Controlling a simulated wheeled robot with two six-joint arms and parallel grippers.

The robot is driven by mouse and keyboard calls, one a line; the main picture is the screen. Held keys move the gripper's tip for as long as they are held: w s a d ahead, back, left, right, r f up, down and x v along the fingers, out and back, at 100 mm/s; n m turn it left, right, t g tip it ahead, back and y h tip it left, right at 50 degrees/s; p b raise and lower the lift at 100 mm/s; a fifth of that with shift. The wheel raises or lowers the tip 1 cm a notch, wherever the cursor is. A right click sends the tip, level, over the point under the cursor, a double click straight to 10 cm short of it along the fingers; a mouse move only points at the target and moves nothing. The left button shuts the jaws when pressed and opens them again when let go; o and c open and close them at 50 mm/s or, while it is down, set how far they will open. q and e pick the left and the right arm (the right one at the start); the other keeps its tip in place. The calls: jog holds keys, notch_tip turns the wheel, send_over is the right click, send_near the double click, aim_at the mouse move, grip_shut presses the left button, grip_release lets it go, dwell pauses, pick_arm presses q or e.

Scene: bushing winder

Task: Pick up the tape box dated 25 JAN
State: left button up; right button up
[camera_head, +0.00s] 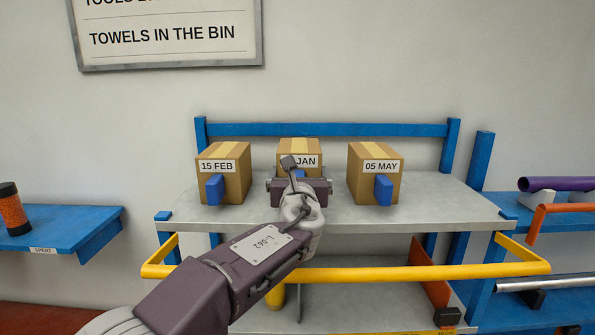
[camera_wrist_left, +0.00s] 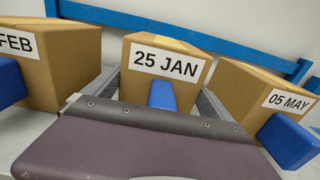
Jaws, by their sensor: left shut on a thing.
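The tape box dated 25 JAN (camera_head: 301,147) stands in the middle of three boxes on the grey shelf, its label partly hidden in the head view by my left gripper (camera_head: 299,180). In the left wrist view, the 25 JAN box (camera_wrist_left: 142,86) shows its full label and a blue tab (camera_wrist_left: 162,96) on its front. My left gripper (camera_wrist_left: 160,100) is in front of this box and shut on its blue tab. The box looks upright; whether it touches the shelf is hidden. My right gripper is not in view.
The 15 FEB box (camera_head: 232,185) stands close on the left and the 05 MAY box (camera_head: 363,180) on the right, each with a blue tab. A blue rail (camera_head: 325,130) runs behind. A yellow bar (camera_head: 420,272) crosses below the grey shelf (camera_head: 440,205).

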pick_arm(q)
jog(key=shift+s+r, duration=0.1)
jog(key=shift+s, duration=0.3)
jog(key=s+b, duration=0.5)
jog(key=s, duration=1.8)
jog(key=shift+s, duration=0.2)
